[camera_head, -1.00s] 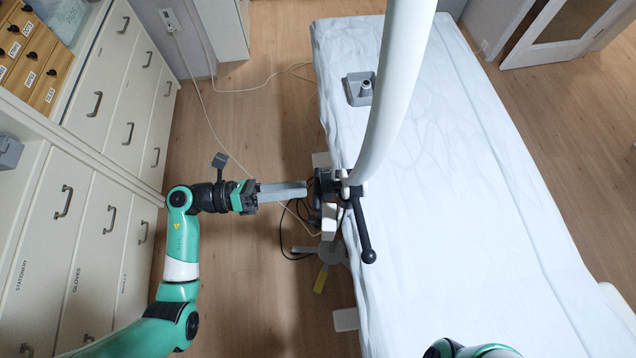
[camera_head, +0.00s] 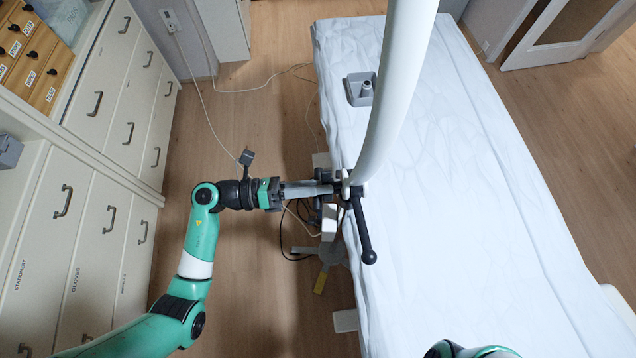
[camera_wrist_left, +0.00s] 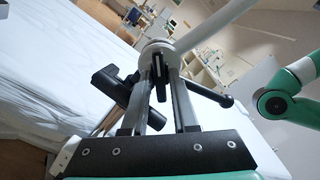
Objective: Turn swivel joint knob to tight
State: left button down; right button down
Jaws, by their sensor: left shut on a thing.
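The swivel joint (camera_head: 350,186) sits at the couch's left edge, at the foot of a thick white curved pole. A black lever (camera_head: 361,225) with a ball end points down from it. My left gripper (camera_head: 329,189) reaches in from the left, its long grey fingers at the joint. In the left wrist view, the fingers (camera_wrist_left: 165,75) stand on both sides of a dark knob part (camera_wrist_left: 159,83) and are shut on it. The fingers partly hide the knob, so its setting cannot be read. My right gripper is not in view.
The couch (camera_head: 455,200) with a white cover fills the right. A grey square holder (camera_head: 356,91) sits on its far left edge. Cabinets with drawers (camera_head: 90,235) stand at the left. Cables hang below the joint. The floor between cabinets and couch is mostly clear.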

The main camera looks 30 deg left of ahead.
pick_arm(q)
jog(key=shift+r+n+p, duration=0.15)
jog(key=shift+n+p, duration=0.35)
jog(key=shift+p, duration=0.3)
jog(key=n+p, duration=0.3)
jog(key=shift+r, duration=0.1)
jog(key=n+p, duration=0.3)
jog(key=shift+f+n+p, duration=0.2)
jog(key=shift+n+p, duration=0.3)
jog(key=shift+n, duration=0.4)
jog(key=c, duration=1)
grip_release()
jog(key=shift+o, duration=0.2)
